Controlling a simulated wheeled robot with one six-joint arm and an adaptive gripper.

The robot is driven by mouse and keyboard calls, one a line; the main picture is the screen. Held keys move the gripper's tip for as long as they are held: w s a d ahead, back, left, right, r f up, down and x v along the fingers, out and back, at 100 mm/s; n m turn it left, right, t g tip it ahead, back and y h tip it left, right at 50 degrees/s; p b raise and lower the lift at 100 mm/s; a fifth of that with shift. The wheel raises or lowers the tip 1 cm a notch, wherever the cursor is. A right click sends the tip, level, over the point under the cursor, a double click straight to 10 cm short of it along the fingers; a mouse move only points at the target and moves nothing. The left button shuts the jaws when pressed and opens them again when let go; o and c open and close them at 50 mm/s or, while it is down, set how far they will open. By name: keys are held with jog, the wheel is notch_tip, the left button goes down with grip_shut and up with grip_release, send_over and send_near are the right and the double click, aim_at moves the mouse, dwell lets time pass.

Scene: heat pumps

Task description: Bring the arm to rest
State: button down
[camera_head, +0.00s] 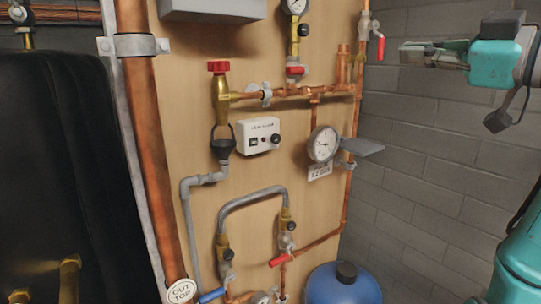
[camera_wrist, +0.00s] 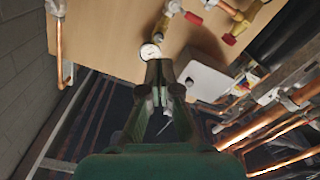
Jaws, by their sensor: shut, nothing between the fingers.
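My gripper (camera_head: 432,51) is at the upper right of the head view, in front of the grey brick wall. Its fingers point left, toward the pipework on the wooden board, and are apart from the red-handled valve (camera_head: 379,38). The fingers are shut with nothing held. My teal wrist shows behind them, and part of my arm shows at the lower right. In the wrist view the gripper (camera_wrist: 159,68) extends up the middle, with its closed fingertips in front of the board (camera_wrist: 112,28) and below a round gauge (camera_wrist: 150,51).
The wooden board (camera_head: 295,195) carries copper pipes, a gauge (camera_head: 323,144), a white control box (camera_head: 258,135) and several coloured valves. A blue tank (camera_head: 343,284) stands at the bottom. A black tank (camera_head: 60,180) is at the left. Free room lies before the brick wall (camera_head: 430,170).

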jog(key=w+d+f+m+t+h, duration=0.15)
jog(key=w+f+m, duration=0.25)
jog(key=f, duration=0.9)
jog(key=w+f+m+t+h, duration=0.1)
jog(key=w+f+m+h, duration=0.2)
jog(key=f, duration=1)
jog(key=s+f+m+h, duration=0.2)
jog(key=s+f+m, duration=0.15)
jog(key=f, duration=0.85)
jog(key=s+f+m+h, duration=0.1)
jog(key=s+f+m, duration=0.25)
jog(key=f, duration=0.75)
jog(key=s+a+f+m+g+h, duration=0.1)
jog(key=s+a+f+h, duration=0.15)
jog(key=s+f, duration=1.45)
jog(key=s+a+r+n, duration=0.1)
jog(key=s, duration=1.1)
jog(key=s+r+n+g, duration=0.1)
jog(key=s, duration=1.2)
jog(key=shift+s+a+r+h, duration=0.15)
jog(key=shift+a+r+h, duration=0.15)
jog(key=shift+a, duration=0.05)
